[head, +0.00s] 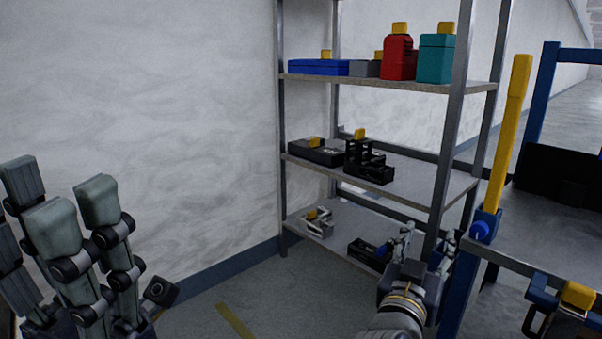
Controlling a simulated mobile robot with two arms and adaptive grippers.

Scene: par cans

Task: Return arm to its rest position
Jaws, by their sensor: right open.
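My right gripper (425,243) is at lower centre right, in front of the lower shelf. Its two fingers point away from me and stand apart, with nothing seen between them. A dark block with a blue part (366,250) sits on the bottom shelf just left of it; I cannot tell whether they touch. Large grey-green jointed fingers (75,235), which look like my left gripper, stand upright at the lower left. Whether they are open or shut is unclear.
A metal rack (388,84) holds blue, grey, red and teal containers on top, black units in the middle and a grey part (317,222) below. At right is a blue-framed table (545,245) with a yellow post (510,130).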

